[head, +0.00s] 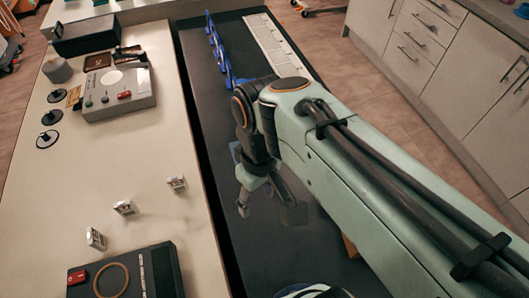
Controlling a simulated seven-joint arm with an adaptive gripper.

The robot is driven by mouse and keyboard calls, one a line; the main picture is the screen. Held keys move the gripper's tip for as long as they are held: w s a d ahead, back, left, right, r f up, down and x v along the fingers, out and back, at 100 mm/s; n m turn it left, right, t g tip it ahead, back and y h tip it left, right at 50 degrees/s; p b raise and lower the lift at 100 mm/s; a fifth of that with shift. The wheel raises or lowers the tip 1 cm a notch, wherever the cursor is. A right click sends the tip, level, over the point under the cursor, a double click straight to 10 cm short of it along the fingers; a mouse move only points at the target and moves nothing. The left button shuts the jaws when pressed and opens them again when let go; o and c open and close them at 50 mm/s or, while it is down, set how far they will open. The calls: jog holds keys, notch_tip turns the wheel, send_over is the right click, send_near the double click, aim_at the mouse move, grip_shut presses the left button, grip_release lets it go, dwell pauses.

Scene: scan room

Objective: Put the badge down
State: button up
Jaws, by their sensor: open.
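My gripper (264,204) hangs over the dark grey bench top (250,258), pointing down, with its two fingers spread apart. Nothing shows between the fingers. A small dark, flat, squarish piece (296,214) shows beside the right fingertip; I cannot tell if it is the badge, or whether it touches the finger or lies on the bench. Three small white block-like items with dark markings stand on the cream counter at left: one nearest the gripper (177,183), one in the middle (123,207) and one at front (95,238). No badge is clearly identifiable.
A grey control box (118,92) with buttons and a black device (125,275) with an orange ring sit on the cream counter (60,185). A blue rack (218,50) and pale slotted strip (275,45) lie at the back of the dark bench. White drawers (420,50) stand right.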

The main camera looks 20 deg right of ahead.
jog(key=s+d+f+m, duration=0.1)
jog(key=s+m, duration=0.2)
jog(key=s, duration=0.4)
jog(key=shift+d+f+m, duration=0.3)
jog(key=shift+f, duration=0.05)
